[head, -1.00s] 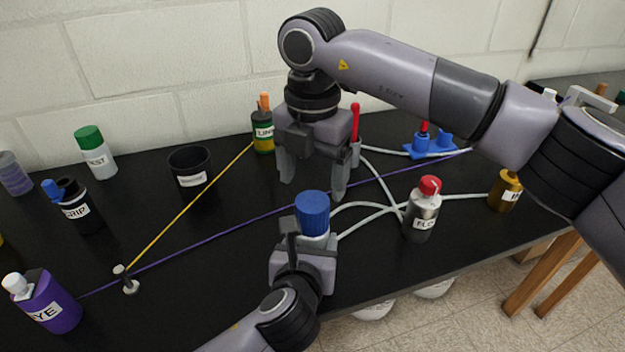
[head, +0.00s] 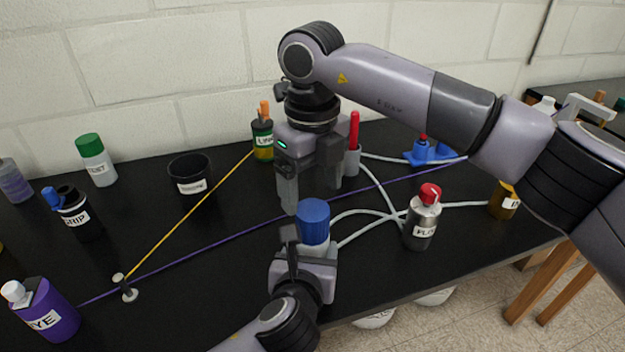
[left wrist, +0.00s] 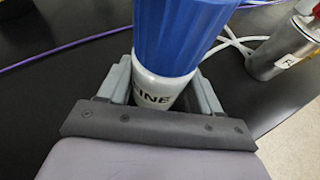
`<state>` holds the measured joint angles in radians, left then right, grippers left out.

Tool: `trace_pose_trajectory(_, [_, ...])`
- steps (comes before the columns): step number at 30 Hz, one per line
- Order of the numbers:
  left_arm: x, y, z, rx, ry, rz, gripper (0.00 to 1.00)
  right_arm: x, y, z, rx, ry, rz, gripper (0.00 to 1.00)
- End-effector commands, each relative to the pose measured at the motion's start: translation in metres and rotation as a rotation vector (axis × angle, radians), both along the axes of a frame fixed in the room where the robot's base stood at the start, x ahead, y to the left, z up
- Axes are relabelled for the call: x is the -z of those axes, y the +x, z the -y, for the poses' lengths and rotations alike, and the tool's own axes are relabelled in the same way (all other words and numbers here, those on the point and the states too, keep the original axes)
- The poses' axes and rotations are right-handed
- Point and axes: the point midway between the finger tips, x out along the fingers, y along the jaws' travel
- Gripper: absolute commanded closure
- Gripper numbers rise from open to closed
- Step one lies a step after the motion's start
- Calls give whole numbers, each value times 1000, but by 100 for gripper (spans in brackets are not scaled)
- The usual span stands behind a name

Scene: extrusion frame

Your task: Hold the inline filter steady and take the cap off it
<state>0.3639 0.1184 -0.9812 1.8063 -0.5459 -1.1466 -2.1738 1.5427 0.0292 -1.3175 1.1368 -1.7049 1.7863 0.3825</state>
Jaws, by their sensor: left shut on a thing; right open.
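The inline filter (left wrist: 160,88) has a white body with lettering that ends in "INE", and a ribbed blue cap (head: 313,220) on top. The filter stands upright at the front of the black table. My left gripper (head: 303,262) is shut on its white body below the cap, with one finger on each side in the left wrist view (left wrist: 165,95). My right gripper (head: 315,195) is open and empty, fingers pointing down, above and just behind the cap. It does not visibly touch the cap.
White tubes (head: 370,220) run right from the filter. A red-capped flask (head: 423,222) stands to the right. A purple cord (head: 215,244) and a yellow cord (head: 190,213) cross the table at left, meeting near a small post (head: 126,290). A black cup (head: 190,174) stands behind.

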Motion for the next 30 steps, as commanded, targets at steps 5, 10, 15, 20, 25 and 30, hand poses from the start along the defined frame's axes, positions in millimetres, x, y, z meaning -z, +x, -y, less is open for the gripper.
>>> trace_pose_trajectory(5, [0,0,0,0,0,0,100,24,-1,0,-3,-2,-4,20])
trace_pose_trajectory(10, [0,0,0,0,0,0,100,51,-1,0,-2,0,-4,20])
trace_pose_trajectory(15, [0,0,0,0,0,0,100,70,0,0,-1,0,-1,20])
trace_pose_trajectory(20, [0,0,0,0,0,0,100,77,0,0,-1,-1,-2,20])
trace_pose_trajectory(25, [0,0,0,0,0,0,100,77,0,1,0,-1,-1,20])
trace_pose_trajectory(30, [0,0,0,0,0,0,100,77,0,1,0,-1,-1,55])
